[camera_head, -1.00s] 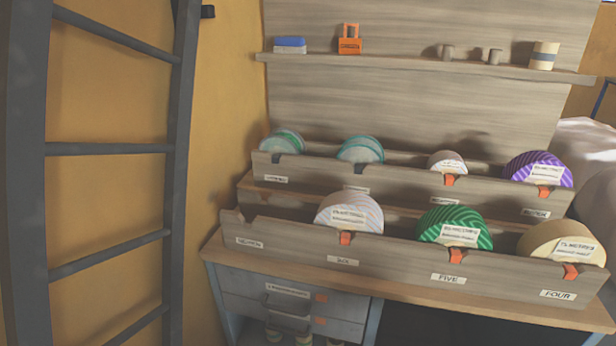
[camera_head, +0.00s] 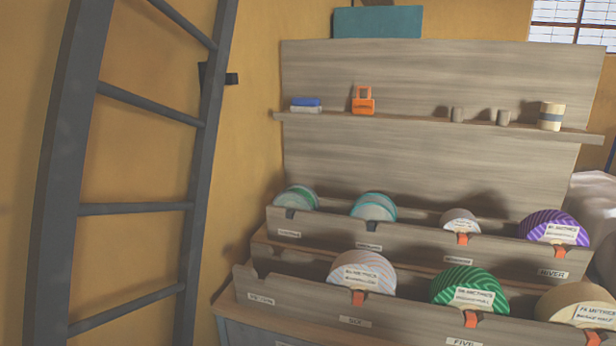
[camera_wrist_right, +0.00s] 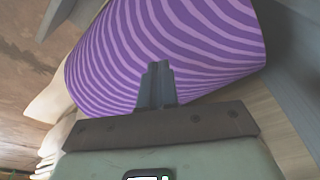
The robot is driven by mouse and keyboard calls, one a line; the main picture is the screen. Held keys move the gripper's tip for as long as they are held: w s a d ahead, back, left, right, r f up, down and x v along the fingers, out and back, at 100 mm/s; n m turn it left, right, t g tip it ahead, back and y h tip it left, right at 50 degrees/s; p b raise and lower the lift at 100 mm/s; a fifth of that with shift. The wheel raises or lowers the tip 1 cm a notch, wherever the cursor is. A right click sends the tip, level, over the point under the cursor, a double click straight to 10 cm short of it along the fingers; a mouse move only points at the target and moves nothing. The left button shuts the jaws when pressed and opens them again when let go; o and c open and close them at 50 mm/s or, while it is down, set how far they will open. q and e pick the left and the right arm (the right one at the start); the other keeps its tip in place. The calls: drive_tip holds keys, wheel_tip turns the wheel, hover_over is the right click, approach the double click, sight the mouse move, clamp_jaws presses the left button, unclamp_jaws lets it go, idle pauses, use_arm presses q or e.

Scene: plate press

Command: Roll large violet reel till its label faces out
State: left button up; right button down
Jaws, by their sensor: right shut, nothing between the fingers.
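In the right wrist view a large reel with violet and lilac stripes (camera_wrist_right: 190,45) fills the upper middle. My right gripper (camera_wrist_right: 157,72) is shut and empty, its fingertips over the striped rim; I cannot tell whether they touch it. No label shows on the striped part; a pale side face (camera_wrist_right: 45,100) shows at its left. In the head view a violet striped reel (camera_head: 545,220) sits at the right of the upper rack, its white label towards me. No gripper shows beside it, so I cannot tell whether both views show the same reel. My left gripper is out of view.
The upper rack (camera_head: 340,235) and lower rack (camera_head: 300,308) hold several other reels, including a green one (camera_head: 465,283). A shelf (camera_head: 410,121) above carries an orange object (camera_head: 363,102) and small cylinders. A dark ladder (camera_head: 130,207) stands at the left.

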drive_tip(key=r+p, duration=0.2)
drive_tip(key=r, duration=0.1)
drive_tip(key=r+p, duration=0.1)
drive_tip(key=r, duration=0.1)
drive_tip(key=shift+s+a+r, duration=0.15)
drive_tip(key=shift+s+r, duration=0.05)
drive_tip(key=shift+s, duration=0.2)
